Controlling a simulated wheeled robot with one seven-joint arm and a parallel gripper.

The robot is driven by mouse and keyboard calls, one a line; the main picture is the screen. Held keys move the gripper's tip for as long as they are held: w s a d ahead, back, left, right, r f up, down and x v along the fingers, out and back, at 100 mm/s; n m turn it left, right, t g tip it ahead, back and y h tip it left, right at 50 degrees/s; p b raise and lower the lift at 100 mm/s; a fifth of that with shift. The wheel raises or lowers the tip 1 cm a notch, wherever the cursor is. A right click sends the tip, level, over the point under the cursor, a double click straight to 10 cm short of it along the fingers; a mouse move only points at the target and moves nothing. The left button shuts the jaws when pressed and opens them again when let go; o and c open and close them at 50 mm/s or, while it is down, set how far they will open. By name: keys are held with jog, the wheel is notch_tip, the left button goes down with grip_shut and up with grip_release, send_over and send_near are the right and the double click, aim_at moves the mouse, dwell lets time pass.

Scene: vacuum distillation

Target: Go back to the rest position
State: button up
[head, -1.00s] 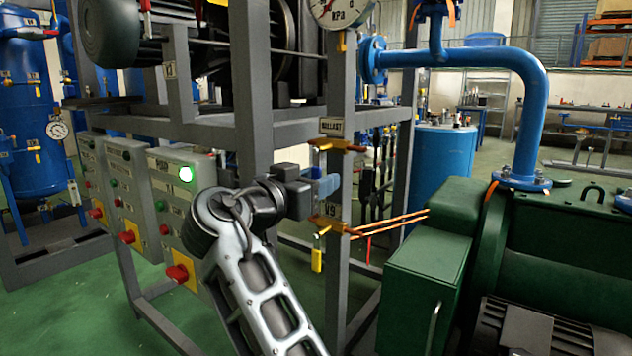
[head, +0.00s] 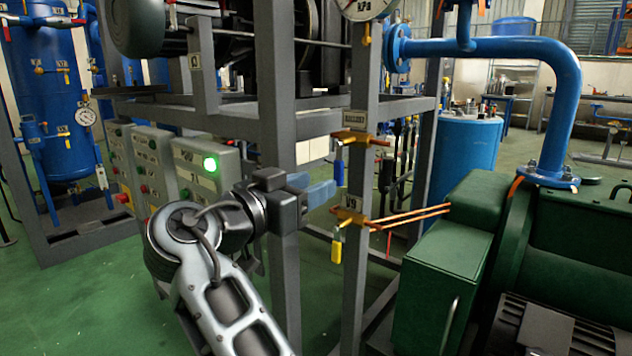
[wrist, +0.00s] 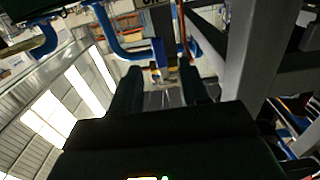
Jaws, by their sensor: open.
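My gripper (head: 322,190) is at the middle of the head view, its blue fingers pointing right toward the grey post with the valves. The fingers are open and look empty; in the wrist view the two dark fingers (wrist: 160,85) stand apart with a gap between them. The ballast valve (head: 350,136), with a blue handle (head: 339,170) hanging down, is just above and beyond the fingertips. The V9 valve (head: 348,214), with a yellow handle (head: 337,248) hanging down, is below them. I cannot tell the exact depth between fingers and post.
Grey control boxes (head: 205,175) with a lit green lamp and red knobs stand left of my arm. A green pump housing (head: 435,270) fills the lower right. A blue tank (head: 465,155) stands behind the frame. Green floor (head: 100,290) shows free at the lower left.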

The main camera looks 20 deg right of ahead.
jog(key=s+d+f+n+t+y, duration=0.1)
jog(key=s+d+f+n+y, duration=0.15)
jog(key=f, duration=0.55)
jog(key=s+d+f+n+t+y, duration=0.1)
jog(key=s+f+n+y, duration=0.15)
jog(key=f, duration=0.55)
jog(key=s+d+f+n+t+y, duration=0.15)
jog(key=f+n, duration=0.25)
jog(key=f, duration=0.4)
jog(key=s+d+f+n+g+y, duration=0.1)
jog(key=s+f+n+y, duration=0.15)
jog(key=s+f, duration=0.6)
jog(key=s+d+f+n+y, duration=0.1)
jog(key=s+f+y, duration=0.25)
jog(key=s, duration=0.95)
jog(key=s+d+r+m+t+y, duration=0.1)
jog(key=s+r, duration=0.6)
jog(key=s, duration=0.4)
jog(key=s+d+r+t+y, duration=0.1)
jog(key=s+d+r, duration=0.1)
jog(key=s+r, duration=0.6)
notch_tip(320, 180, up, 24)
jog(key=s+p, duration=0.2)
jog(key=p, duration=2.3)
jog(key=shift+s, duration=0.25)
